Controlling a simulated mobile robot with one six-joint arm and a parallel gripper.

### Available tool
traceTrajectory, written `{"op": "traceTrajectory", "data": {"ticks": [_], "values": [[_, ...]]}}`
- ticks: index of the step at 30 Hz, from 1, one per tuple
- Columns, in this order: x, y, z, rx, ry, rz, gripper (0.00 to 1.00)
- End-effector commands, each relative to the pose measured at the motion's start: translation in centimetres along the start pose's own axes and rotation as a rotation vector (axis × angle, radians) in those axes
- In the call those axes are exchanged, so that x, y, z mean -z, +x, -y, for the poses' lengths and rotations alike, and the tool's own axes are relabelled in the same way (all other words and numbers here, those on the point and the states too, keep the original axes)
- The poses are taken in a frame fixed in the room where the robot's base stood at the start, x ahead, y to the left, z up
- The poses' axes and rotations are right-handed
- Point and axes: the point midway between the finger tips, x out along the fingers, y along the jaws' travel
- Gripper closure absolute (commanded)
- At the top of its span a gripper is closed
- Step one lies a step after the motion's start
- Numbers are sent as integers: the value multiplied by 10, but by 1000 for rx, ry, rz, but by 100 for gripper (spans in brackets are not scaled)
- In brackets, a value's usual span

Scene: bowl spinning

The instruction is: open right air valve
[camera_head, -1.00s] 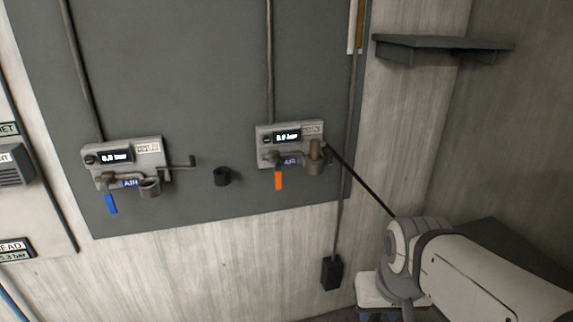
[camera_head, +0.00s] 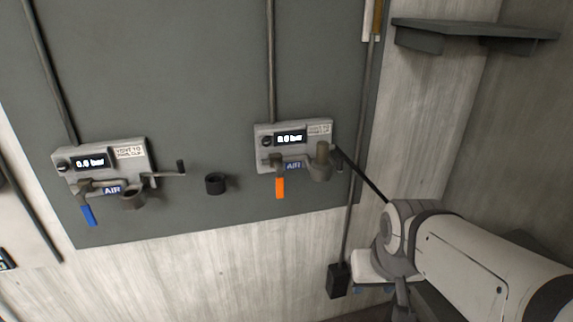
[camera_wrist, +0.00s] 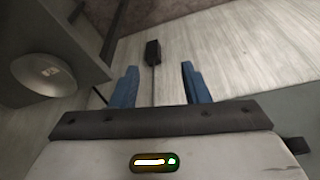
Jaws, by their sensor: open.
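The right air unit (camera_head: 293,138) is a grey box on the dark wall panel with a small lit display and an AIR label. Its orange valve handle (camera_head: 280,187) hangs straight down at the lower left of the unit. A brownish cylinder sits in the round holder (camera_head: 320,171) beside it. My gripper (camera_wrist: 160,85) shows blue fingers spread apart with nothing between them. In the head view my arm is at the lower right, below and right of the unit. The valve is not in the wrist view.
The left air unit (camera_head: 102,170) has a blue handle (camera_head: 89,214). A dark cup (camera_head: 215,184) is fixed between the units. A shelf (camera_head: 475,32) is at the upper right. A black box (camera_head: 339,281) hangs below the panel; it also shows in the wrist view (camera_wrist: 153,51).

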Motion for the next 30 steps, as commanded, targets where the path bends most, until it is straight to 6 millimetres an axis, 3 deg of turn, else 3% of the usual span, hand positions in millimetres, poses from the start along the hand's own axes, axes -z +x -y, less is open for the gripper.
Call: {"op": "traceTrajectory", "data": {"ticks": [1,6,9,15,21,30], "values": [[11,20,4,5,-13,-49,58],[79,72,25,34,-58,-336,58],[122,95,42,57,-85,-532,58],[190,122,85,122,-123,-926,58],[226,131,125,191,-136,-1298,58],[233,125,155,257,-124,-1623,58]]}}
